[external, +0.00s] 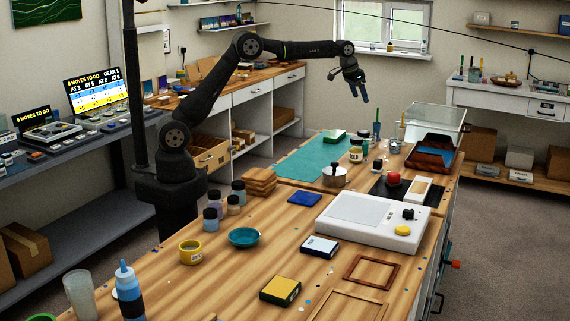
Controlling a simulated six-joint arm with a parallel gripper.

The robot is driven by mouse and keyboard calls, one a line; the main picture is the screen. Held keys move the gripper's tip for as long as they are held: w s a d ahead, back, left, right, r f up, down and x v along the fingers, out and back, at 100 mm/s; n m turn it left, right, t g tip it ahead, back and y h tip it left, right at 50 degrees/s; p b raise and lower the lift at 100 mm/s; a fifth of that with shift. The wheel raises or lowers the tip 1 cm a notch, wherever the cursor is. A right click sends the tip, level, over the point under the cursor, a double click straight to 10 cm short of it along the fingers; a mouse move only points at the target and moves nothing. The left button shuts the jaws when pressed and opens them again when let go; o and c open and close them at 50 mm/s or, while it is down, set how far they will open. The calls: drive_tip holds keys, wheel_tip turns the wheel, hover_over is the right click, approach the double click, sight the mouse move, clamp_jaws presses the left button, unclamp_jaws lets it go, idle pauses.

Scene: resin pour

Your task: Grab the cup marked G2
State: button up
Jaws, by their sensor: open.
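My gripper (360,97) is raised in the air in the upper middle right of the external view. I cannot read a G2 mark on any cup. A yellow cup or jar (190,252) stands on the near left part of the wooden bench. A translucent cup (79,294) stands at the bench's near left corner. A small yellowish jar (356,152) stands towards the far end, among other containers. My gripper is well above the bench and apart from all of these.
A white boxy device (355,215) with a yellow button takes up the bench's middle right. Dark-lidded jars (211,219), a teal bowl (243,237) and a blue-and-black bottle (128,290) stand on the left. A pot with a knob (333,176) stands by the green mat (300,165).

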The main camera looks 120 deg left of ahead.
drive_tip(key=x, duration=0.5)
drive_tip(key=s+x, duration=0.1)
drive_tip(key=x, duration=0.4)
drive_tip(key=s+x, duration=0.1)
drive_tip(key=x, duration=0.5)
drive_tip(key=shift+s+a+f, duration=0.25)
drive_tip(key=shift+a, duration=0.15)
drive_tip(key=shift+x, duration=3.25)
drive_tip(key=shift+w+a+r, duration=0.1)
drive_tip(key=shift+a+r, duration=0.05)
drive_tip(key=c, duration=1.1)
